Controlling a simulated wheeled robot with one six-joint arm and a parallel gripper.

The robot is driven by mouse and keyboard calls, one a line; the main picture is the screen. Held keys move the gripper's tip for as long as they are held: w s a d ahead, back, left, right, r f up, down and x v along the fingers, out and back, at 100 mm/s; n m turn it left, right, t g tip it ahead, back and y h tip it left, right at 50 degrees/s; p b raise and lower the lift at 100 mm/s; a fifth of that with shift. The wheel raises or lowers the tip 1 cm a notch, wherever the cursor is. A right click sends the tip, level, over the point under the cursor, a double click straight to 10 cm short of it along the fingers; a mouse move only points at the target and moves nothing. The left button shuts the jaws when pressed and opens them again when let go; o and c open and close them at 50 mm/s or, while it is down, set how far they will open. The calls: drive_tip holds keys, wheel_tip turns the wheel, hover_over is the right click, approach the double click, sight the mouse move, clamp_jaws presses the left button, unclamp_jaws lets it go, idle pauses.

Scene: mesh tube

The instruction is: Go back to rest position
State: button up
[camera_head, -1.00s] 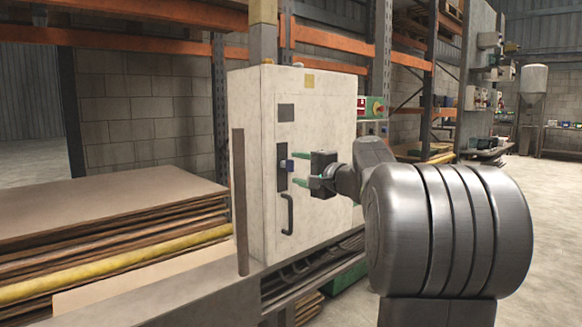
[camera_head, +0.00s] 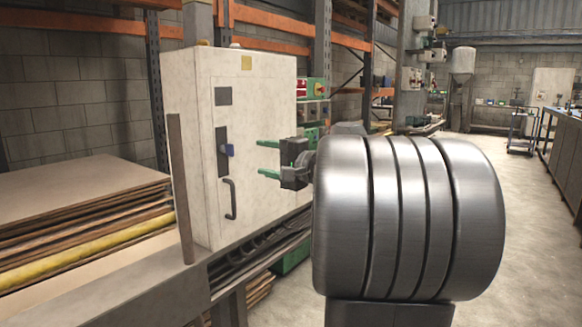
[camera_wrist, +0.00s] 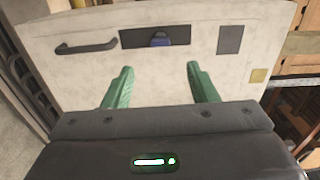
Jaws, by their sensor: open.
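My gripper (camera_head: 269,159) is open, with its two green fingers apart and nothing between them. It is in front of the white cabinet (camera_head: 258,98), to the right of the blue switch knob (camera_head: 228,150) in the head view, and apart from it. In the wrist view the fingers of my gripper (camera_wrist: 158,85) point toward the cabinet door (camera_wrist: 100,75). The blue knob (camera_wrist: 160,40) sits on a dark plate beyond and between the fingertips. A dark handle (camera_head: 230,199) is below the knob in the head view. My grey arm hides part of the area on the right.
Stacked boards (camera_head: 75,190) lie on the left beside the cabinet. A red and green control box (camera_head: 311,88) is behind the cabinet's right side. Orange racking (camera_head: 270,19) stands behind. Open floor (camera_head: 520,230) lies to the right, with a long bench (camera_head: 566,150) at the far right.

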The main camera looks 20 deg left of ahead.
sight(232, 151)
drive_tip(key=b+x, duration=0.1)
drive_tip(key=x, duration=1.2)
drive_tip(key=shift+w+a, duration=0.2)
drive_tip(key=shift+a, duration=0.15)
drive_tip(key=shift+d, duration=0.1)
